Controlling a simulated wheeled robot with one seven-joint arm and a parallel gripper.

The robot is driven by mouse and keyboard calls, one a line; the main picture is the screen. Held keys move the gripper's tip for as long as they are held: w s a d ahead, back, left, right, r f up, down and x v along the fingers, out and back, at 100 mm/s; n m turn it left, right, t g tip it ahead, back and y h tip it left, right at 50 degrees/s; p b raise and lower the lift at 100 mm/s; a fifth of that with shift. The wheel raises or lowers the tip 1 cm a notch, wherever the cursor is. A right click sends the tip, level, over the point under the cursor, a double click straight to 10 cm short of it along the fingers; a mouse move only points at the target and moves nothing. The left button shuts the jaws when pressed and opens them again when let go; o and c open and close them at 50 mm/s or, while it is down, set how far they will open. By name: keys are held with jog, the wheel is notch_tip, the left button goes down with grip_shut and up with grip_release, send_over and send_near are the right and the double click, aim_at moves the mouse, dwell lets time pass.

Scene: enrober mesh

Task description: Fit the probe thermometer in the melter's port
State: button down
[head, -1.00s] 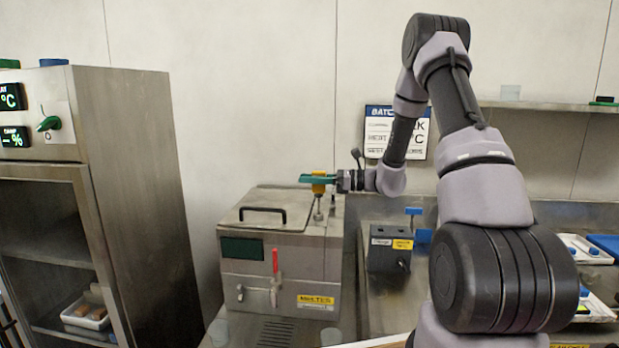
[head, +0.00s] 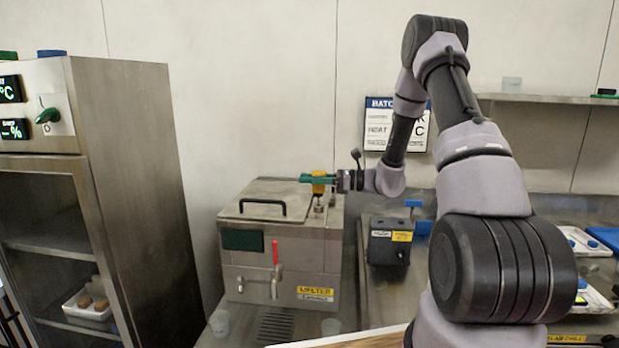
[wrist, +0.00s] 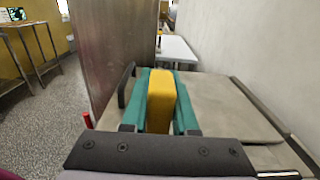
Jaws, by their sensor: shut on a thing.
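The probe thermometer (head: 318,188) has a yellow body and a short stretch of metal stem below it. My gripper (head: 316,179) is shut on the yellow body, with one teal finger on each side, as the wrist view shows (wrist: 161,100). The probe looks upright above the right part of the top of the melter (head: 270,240), a steel box with a black lid handle. A small metal fitting, apparently the port (head: 318,210), is right under the stem. I cannot tell whether the stem tip is inside it.
A steel cabinet (head: 130,190) with an open-looking front stands to the left. A dark box with yellow and white labels (head: 389,246) sits to the right of the melter. A red-handled tap (head: 275,255) is on the melter's front. A shelf (head: 545,98) runs along the wall.

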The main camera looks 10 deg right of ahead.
jog(key=shift+f, duration=1.5)
jog(key=c, duration=0.6)
grip_release()
jog(key=v, duration=1)
jog(key=shift+d, duration=0.4)
jog(key=shift+s+r, duration=0.1)
